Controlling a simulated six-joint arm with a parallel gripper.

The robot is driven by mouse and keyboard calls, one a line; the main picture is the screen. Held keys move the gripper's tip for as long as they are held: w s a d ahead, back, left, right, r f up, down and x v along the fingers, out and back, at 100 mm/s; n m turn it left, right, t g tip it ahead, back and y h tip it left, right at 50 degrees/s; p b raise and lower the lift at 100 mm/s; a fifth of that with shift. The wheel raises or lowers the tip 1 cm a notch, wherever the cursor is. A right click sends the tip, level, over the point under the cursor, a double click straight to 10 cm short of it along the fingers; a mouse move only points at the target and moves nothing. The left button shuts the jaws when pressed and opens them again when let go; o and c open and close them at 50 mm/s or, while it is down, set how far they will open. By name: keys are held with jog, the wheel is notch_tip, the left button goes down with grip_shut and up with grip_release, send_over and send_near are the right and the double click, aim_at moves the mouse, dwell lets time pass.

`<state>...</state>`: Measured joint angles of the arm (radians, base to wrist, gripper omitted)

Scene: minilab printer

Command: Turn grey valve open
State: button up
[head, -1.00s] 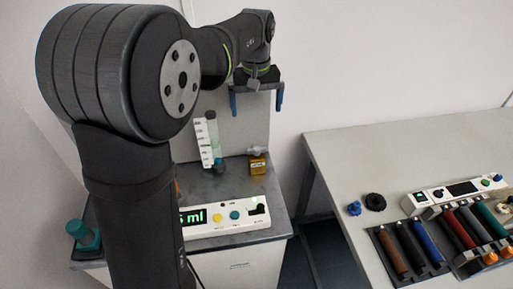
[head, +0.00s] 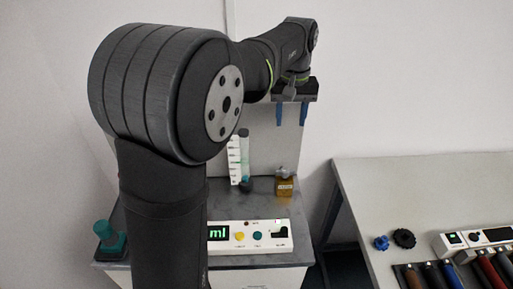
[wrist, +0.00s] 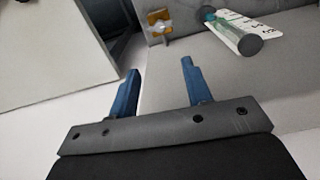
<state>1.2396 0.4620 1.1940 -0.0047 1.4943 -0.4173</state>
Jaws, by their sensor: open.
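A small amber block (head: 285,188) stands on the grey worktop, right of the clear tube. A grey piece (head: 284,172) sits on its top and looks like the grey valve; its handle angle is too small to tell. In the wrist view the amber block (wrist: 154,34) shows at the top, with the pale grey valve handle (wrist: 160,22) across it. My gripper (head: 291,118) hangs above the block, fingers down, open and empty. Its two blue fingers also show in the wrist view (wrist: 160,70), apart from the valve.
A clear tube (head: 244,160) with a white scale card (head: 234,162) stands left of the block. A white panel with a green display (head: 218,232) lies in front. A teal item (head: 110,240) is at left. A pale table (head: 420,190) with knobs and cartridges is at right.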

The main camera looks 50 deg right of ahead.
aim_at(285, 170)
notch_tip(285, 170, down, 19)
jog(key=m, duration=0.8)
jog(key=shift+a+m, duration=0.1)
jog(key=shift+m, duration=0.2)
grip_shut()
